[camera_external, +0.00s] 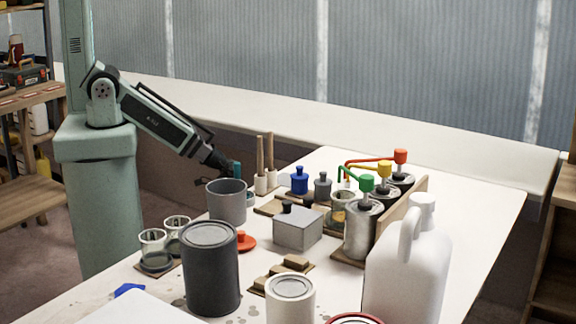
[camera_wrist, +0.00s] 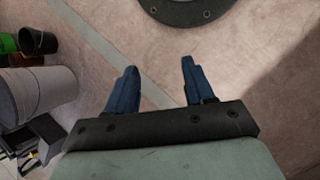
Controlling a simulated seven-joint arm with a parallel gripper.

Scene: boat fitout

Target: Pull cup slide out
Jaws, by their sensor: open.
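A clear cup (camera_external: 343,199) stands beneath the pump spouts, in front of the metal pump cans. I cannot clearly make out the cup slide; the base under the cup is partly hidden by a grey metal box (camera_external: 297,231). My gripper (camera_wrist: 157,68) has blue fingers, spread apart with nothing between them. In the external view its blue tip shows behind and above a grey bucket (camera_external: 227,203), well to the left of the cup. The wrist view shows only floor between the fingers, and no cup.
Pumps with green (camera_external: 367,184), yellow (camera_external: 384,170) and red (camera_external: 400,157) heads stand at the right. Brushes (camera_external: 266,160) and a blue bottle (camera_external: 299,181) stand between my gripper and the cup. A dark can (camera_external: 211,270) and white jug (camera_external: 407,270) fill the front.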

